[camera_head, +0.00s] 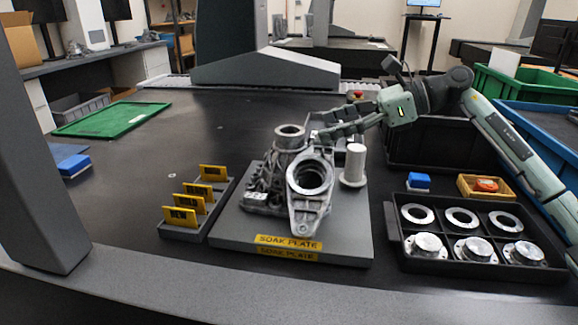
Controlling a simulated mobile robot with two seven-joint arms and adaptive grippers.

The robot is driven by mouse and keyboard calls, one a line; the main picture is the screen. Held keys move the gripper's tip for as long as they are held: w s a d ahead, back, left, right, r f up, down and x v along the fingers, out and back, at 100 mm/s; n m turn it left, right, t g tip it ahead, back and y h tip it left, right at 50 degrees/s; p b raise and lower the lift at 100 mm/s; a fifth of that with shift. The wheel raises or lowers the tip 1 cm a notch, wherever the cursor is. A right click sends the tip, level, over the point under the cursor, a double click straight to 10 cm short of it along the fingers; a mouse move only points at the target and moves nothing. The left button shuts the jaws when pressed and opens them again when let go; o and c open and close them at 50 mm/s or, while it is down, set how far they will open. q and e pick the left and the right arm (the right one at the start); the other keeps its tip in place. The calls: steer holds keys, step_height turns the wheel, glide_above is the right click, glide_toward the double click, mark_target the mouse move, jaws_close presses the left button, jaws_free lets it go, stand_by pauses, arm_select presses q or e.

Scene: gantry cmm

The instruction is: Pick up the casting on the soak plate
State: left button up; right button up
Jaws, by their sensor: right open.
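A grey metal casting (311,208) with a large round bore stands on the grey soak plate (345,238), which bears yellow "SOAK PLATE" labels on its front. The casting has a ringed upright neck at its back left and a ribbed body. My right arm comes in from the right, and my right gripper (322,134) is open just above and behind the casting's top, its fingers pointing left. I cannot tell whether the fingers touch the casting. My left gripper is not in view.
A pale cylinder (354,166) stands on the plate's right side. A holder (180,233) with yellow tags is left of the plate. A black tray (480,255) of rings and flanged parts, a blue block (419,181) and a wooden box (467,186) are at right.

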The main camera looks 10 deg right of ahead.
mark_target(300, 130)
steer(key=x, duration=0.2)
steer(key=p+x, duration=0.1)
steer(key=x, duration=0.4)
steer(key=shift+s+a, duration=0.15)
steer(key=shift+a, duration=0.3)
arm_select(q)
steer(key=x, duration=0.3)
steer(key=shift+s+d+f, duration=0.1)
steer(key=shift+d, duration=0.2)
arm_select(e)
jaws_close()
steer(key=shift+r, duration=0.35)
